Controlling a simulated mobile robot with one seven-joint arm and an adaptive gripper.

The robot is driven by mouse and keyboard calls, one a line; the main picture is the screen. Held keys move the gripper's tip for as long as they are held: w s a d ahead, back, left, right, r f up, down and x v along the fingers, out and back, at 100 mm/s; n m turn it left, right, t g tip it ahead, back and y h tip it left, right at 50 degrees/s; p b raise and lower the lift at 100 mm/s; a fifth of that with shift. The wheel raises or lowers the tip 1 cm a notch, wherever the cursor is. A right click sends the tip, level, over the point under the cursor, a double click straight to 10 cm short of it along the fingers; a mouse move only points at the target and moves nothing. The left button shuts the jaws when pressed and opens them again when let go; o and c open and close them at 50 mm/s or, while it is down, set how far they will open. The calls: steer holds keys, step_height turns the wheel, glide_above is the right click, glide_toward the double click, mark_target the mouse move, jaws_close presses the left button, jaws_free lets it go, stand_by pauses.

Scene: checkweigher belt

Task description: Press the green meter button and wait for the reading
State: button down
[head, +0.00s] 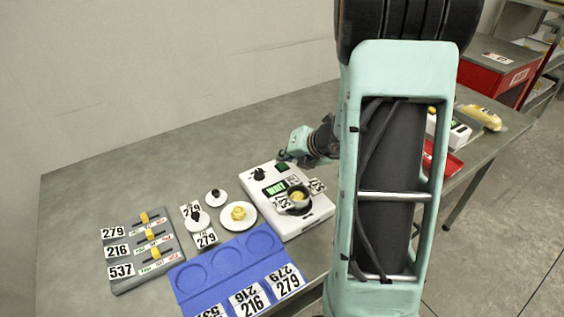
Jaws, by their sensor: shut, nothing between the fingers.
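The white meter (315,217) sits on the grey table with a lit green display (275,188); its small text is hard to read. A dark green button (282,167) is at the meter's far edge, and a black knob (259,174) is left of it. A dark cup (298,205) with yellow contents stands on the meter, with number tags beside it. My gripper (284,156) is shut and empty, its tip close to the green button. I cannot tell whether it touches the button. My arm covers the area right of the meter.
A blue tray (228,262) with round recesses lies in front. Left are a grey slider panel (165,272), a white saucer (252,221) with yellow contents, and two white lids with black knobs. A red box (485,78) stands far right. The table's back left is clear.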

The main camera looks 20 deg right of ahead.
mark_target(283, 166)
steer(key=shift+r, duration=0.35)
step_height(283, 166, up, 5)
steer(key=p, duration=0.5)
steer(key=shift+r, duration=0.1)
stand_by(0.5)
